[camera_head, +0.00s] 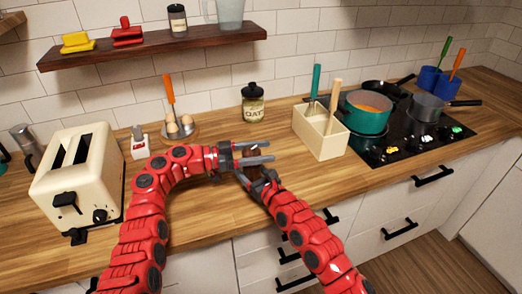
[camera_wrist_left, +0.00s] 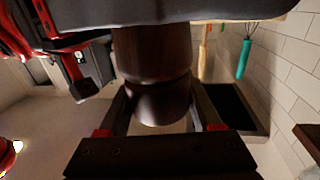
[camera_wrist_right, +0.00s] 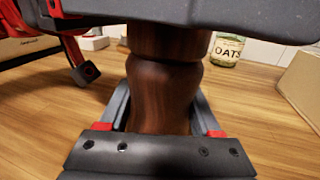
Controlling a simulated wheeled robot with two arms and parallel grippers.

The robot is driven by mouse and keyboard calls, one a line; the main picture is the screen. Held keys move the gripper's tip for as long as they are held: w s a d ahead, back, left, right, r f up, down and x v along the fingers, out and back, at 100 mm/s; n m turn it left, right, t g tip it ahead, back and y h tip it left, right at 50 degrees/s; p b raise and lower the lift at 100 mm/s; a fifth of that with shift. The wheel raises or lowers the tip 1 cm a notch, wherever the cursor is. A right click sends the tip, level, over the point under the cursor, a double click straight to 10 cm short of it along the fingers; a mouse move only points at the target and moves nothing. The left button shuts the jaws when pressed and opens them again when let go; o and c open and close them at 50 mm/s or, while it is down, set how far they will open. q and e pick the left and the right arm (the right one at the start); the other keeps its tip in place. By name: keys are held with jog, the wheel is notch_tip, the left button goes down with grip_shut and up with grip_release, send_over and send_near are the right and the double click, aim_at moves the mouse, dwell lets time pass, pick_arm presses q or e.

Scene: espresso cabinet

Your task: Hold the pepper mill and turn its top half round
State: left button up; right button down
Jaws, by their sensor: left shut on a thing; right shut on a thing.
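The pepper mill (camera_head: 254,152) is dark brown turned wood, mostly hidden between my grippers in the head view. My left gripper (camera_head: 266,152) is shut on its upper part. My right gripper (camera_head: 258,176) comes from below right and is shut on its lower body. In the left wrist view, which is upside down, the mill (camera_wrist_left: 155,85) shows its rounded form between the fingers. In the right wrist view, the mill (camera_wrist_right: 162,92) looks upright with a narrow waist. Its ends are hidden by the grippers.
A cream toaster (camera_head: 80,175) stands left and an egg holder (camera_head: 180,130) behind my left arm. An oats jar (camera_head: 254,104) is behind the mill. A cream utensil box (camera_head: 320,134) stands right, beside the hob (camera_head: 405,150). Bare wooden counter (camera_head: 215,190) lies around the grippers.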

pick_arm(q)
jog(key=shift+s+f+m+g, duration=0.1)
jog(key=shift+m+g, duration=0.3)
jog(key=shift+g, duration=0.2)
jog(key=o, duration=1.4)
jog(key=shift+a, duration=0.1)
notch_tip(320, 180, up, 10)
jog(key=shift+r, duration=0.1)
